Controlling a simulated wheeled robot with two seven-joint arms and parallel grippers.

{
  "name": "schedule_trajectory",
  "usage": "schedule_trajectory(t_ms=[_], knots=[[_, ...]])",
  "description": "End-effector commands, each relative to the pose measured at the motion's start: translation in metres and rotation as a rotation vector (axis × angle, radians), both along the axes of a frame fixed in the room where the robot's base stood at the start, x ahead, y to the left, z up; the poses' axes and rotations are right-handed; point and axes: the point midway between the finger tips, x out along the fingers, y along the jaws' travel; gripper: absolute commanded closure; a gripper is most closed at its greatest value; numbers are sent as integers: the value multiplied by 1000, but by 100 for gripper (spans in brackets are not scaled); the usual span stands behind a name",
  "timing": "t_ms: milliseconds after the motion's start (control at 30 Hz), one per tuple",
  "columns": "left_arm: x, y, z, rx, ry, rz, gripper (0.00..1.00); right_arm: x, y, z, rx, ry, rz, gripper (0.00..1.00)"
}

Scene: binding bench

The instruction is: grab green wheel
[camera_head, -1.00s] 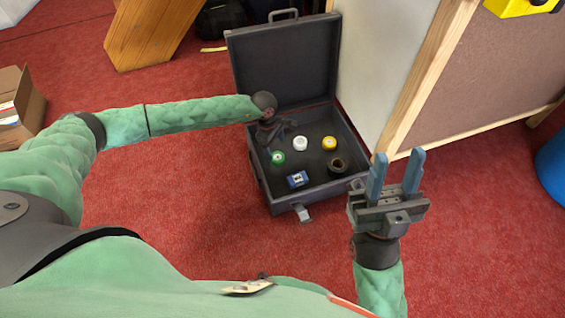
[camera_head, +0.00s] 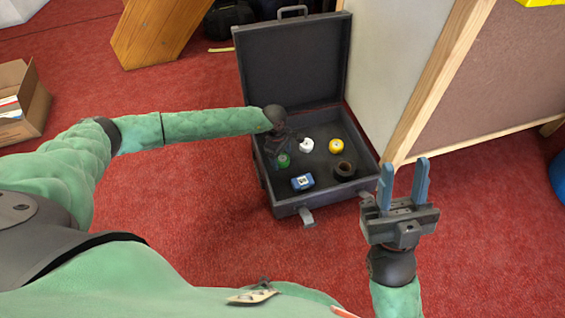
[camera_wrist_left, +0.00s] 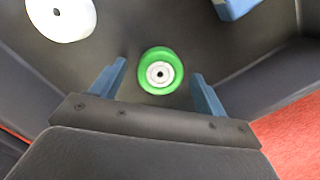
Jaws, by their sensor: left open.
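The green wheel (camera_wrist_left: 160,71) has a pale hub and lies on the floor of the open dark case (camera_head: 291,210). In the head view the wheel (camera_head: 283,161) is partly hidden by my left gripper. My left gripper (camera_wrist_left: 158,82) is open above the wheel, with one blue finger to each side of it in the left wrist view. I cannot tell how high the fingers are over it. My right gripper (camera_head: 404,185) is open and empty, with its blue fingers pointing up, right of the case.
Inside the case are a white wheel (camera_head: 306,146), a yellow wheel (camera_head: 336,146), a blue box-shaped item (camera_head: 302,182) and a dark ring (camera_head: 343,170). The case walls enclose them. A wood-framed board (camera_head: 480,85) stands at right. A cardboard box (camera_head: 36,100) is at left.

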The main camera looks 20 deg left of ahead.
Motion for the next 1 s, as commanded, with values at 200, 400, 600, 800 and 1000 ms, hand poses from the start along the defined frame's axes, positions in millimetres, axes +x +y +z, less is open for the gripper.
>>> schedule_trajectory(t_ms=[200,400,600,800,1000], knots=[[0,-2,-10,0,-1,0,25,8,0,-5,-25,12,8,64],[0,-2,-10,0,-1,0,25,8,0,-4,-24,13,8,64],[0,-2,-10,-1,-1,0,63,8,0,-4,-24,13,8,64],[0,-2,-10,-1,-1,0,74,8,0,-4,-24,12,8,64],[0,-2,-6,-1,-2,0,74,7,0,-2,-24,9,8,64]])
